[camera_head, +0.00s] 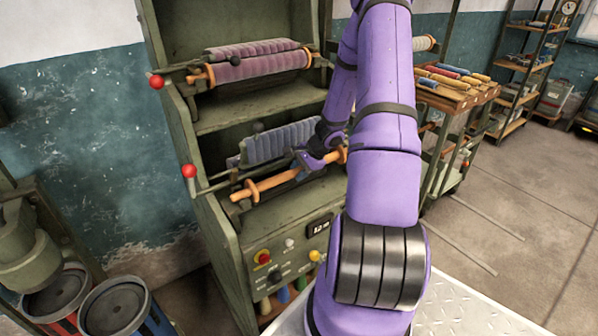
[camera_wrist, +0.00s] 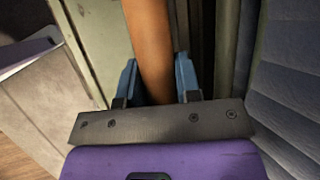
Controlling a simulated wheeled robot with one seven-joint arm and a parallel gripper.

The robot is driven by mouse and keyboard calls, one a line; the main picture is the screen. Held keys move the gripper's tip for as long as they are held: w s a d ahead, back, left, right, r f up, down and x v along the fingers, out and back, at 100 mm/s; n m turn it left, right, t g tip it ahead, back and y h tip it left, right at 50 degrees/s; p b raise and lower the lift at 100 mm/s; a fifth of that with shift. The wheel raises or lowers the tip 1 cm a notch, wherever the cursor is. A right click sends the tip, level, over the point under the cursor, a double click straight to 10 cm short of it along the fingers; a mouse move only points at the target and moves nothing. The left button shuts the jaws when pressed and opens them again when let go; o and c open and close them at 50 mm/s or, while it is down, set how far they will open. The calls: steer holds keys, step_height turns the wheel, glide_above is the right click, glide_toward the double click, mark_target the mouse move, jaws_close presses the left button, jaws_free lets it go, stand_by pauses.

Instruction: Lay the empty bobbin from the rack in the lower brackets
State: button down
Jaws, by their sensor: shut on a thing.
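In the wrist view the bobbin's bare shaft (camera_wrist: 150,50) runs between the two blue fingers of my gripper (camera_wrist: 156,80). The lower brackets are not clearly visible; I cannot tell whether the bobbin touches them. A grey-blue ribbed roll (camera_head: 280,142) sits just behind the bobbin.
The green machine (camera_head: 225,235) has a lower lever with a red knob (camera_head: 189,171) left of the bobbin. Above is a full mauve bobbin (camera_head: 258,66) and another red knob (camera_head: 157,82). A rack cart (camera_head: 447,98) with coloured bobbins stands at the right.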

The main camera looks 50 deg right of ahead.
steer(key=shift+f, duration=0.1)
steer(key=c, duration=0.7)
jaws_free()
steer(key=shift+c, duration=0.2)
steer(key=v, duration=1.1)
steer(key=shift+w, duration=0.1)
